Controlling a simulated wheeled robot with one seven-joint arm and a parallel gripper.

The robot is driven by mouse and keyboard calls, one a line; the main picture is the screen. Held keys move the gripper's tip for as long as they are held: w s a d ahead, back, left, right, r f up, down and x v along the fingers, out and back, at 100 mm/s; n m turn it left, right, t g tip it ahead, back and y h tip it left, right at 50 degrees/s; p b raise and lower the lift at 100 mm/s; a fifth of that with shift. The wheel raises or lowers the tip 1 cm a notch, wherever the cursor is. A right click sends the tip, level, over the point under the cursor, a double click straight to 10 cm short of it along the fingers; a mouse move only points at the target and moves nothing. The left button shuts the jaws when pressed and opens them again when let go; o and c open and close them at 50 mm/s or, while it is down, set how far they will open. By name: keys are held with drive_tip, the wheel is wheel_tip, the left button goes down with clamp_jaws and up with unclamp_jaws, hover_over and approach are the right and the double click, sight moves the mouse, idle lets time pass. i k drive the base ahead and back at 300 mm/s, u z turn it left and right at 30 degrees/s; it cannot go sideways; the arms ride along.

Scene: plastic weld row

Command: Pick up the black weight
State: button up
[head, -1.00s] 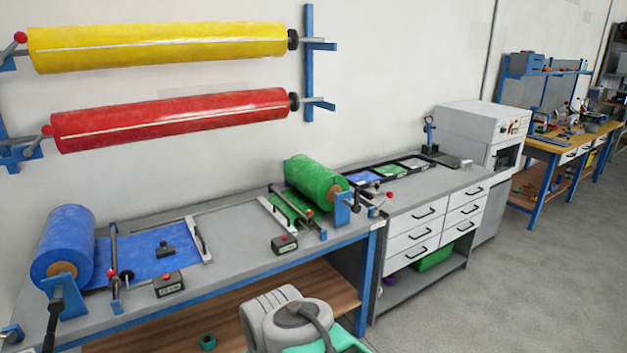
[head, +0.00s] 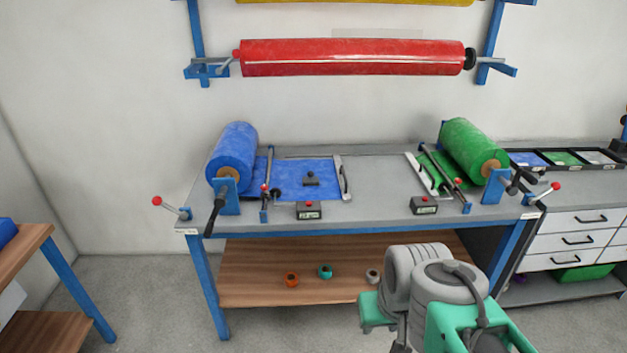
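The black weight (head: 311,180) is a small dark block with a knob on top. It rests upright on the blue plastic sheet (head: 298,192), which comes off the blue roll (head: 233,155) at the left of the grey bench. Part of my own grey and teal arm shows at the lower right, in front of the bench. My gripper's fingers do not show, and no part of my arm touches the weight.
Grey bench (head: 378,190) has clear room between the blue sheet and the green roll (head: 473,150). Small display boxes (head: 309,211) stand at its front edge. A lever with a red knob (head: 157,201) juts out at the left corner. A wooden table (head: 27,243) stands at far left.

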sight(311, 180)
drive_tip(key=z, duration=0.2)
drive_tip(key=i, duration=1.75)
drive_tip(key=u, duration=2.75)
drive_tip(key=i, duration=0.5)
drive_tip(key=u, duration=0.05)
